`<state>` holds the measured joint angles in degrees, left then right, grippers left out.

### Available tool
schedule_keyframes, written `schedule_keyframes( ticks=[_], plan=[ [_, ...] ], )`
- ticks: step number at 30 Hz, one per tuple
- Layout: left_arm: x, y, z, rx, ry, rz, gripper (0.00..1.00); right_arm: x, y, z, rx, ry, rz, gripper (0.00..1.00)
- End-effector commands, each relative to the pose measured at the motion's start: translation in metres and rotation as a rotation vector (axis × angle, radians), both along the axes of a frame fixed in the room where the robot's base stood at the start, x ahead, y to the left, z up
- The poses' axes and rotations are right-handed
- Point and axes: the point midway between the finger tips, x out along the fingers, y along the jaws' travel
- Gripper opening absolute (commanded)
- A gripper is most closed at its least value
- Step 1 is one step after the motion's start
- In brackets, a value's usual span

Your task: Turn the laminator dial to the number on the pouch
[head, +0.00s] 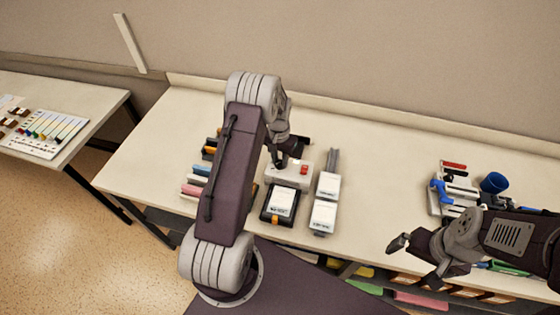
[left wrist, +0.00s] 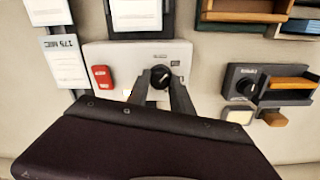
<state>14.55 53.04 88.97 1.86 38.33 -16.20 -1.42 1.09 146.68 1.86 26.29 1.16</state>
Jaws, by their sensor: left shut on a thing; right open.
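The laminator (head: 290,174) is a pale box with a red switch, on the long table in the head view. In the left wrist view it (left wrist: 115,57) shows its black round dial (left wrist: 160,75) with a light mark; its reading is too small to tell. My left gripper (left wrist: 161,84) is shut on the dial, a finger on either side. In the head view the left gripper (head: 283,163) is over the laminator and hides the dial. A white pouch pack (left wrist: 63,60) beside the laminator reads "175 MIC", upside down. My right gripper (head: 416,262) is open and empty at the right.
A black tray with a white sheet (head: 283,203) lies in front of the laminator. A second white pack (head: 322,216) lies nearby. A dark box with another knob (left wrist: 244,87) stands close by. Blue and red tools (head: 453,187) are at right.

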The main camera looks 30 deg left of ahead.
Motion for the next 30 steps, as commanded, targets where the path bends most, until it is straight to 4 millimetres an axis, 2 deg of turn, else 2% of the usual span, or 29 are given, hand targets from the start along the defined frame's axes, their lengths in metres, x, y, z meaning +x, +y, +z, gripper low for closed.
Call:
schedule_keyframes(
  ticks=[10, 27, 28, 30],
  plan=[
    [0.0012, 0.0000, 0.0005, 0.001, -0.003, -0.137, 0.00, 0.0000, 0.0000, -0.0047, 0.000, 0.000, 0.000, 1.00],
    [0.0014, 0.0001, 0.0011, 0.001, -0.003, -0.163, 0.00, 0.0000, 0.0000, -0.0051, 0.000, 0.000, 0.000, 1.00],
    [0.0014, 0.0001, 0.0011, 0.001, -0.004, -0.163, 0.35, 0.0000, 0.0000, -0.0051, 0.000, 0.000, 0.000, 1.00],
    [0.0012, 0.0001, 0.0010, 0.001, -0.003, -0.162, 0.49, 0.0000, 0.0000, -0.0051, 0.000, 0.000, 0.000, 1.00]
  ],
)
